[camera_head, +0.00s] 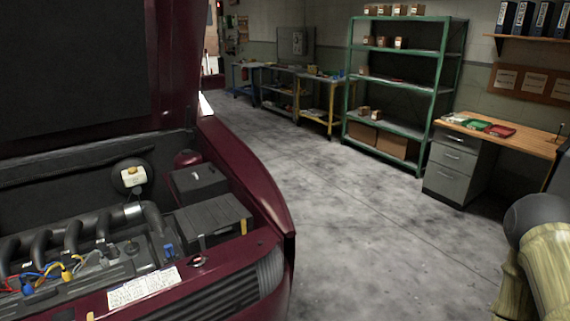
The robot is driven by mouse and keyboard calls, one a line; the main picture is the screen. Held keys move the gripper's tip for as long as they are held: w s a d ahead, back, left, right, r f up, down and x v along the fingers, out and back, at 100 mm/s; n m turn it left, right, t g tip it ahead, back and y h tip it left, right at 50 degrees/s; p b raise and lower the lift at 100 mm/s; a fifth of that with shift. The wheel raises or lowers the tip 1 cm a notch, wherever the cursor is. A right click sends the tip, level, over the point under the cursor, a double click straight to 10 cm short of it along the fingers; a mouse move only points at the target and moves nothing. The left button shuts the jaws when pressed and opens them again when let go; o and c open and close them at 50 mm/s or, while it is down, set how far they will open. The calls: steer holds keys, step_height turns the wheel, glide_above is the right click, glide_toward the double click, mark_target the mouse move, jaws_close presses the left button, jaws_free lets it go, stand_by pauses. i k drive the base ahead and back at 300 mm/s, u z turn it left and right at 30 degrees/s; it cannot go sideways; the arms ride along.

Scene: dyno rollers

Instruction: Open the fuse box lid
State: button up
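A dark red car stands at the left with its hood raised and its engine bay open. Two black boxes sit in the bay's right side: a smaller one (197,184) behind and a larger one (215,219) in front. The smaller one has a flat top with a small pale mark and looks like the fuse box, its lid seemingly shut. The larger one looks like a battery, but I cannot be sure which is which. My gripper is not in view.
The car's red fender (262,188) edges the bay on the right. The raised hood (75,70) hangs over the bay. Concrete floor (350,235) is clear right of the car. A green shelf (428,131), a desk (450,167) and workbenches (318,97) line the far side.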

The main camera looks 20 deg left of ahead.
mark_target(192, 183)
steer(key=z, duration=0.9)
steer(key=i, duration=2.3)
steer(key=u, duration=3.6)
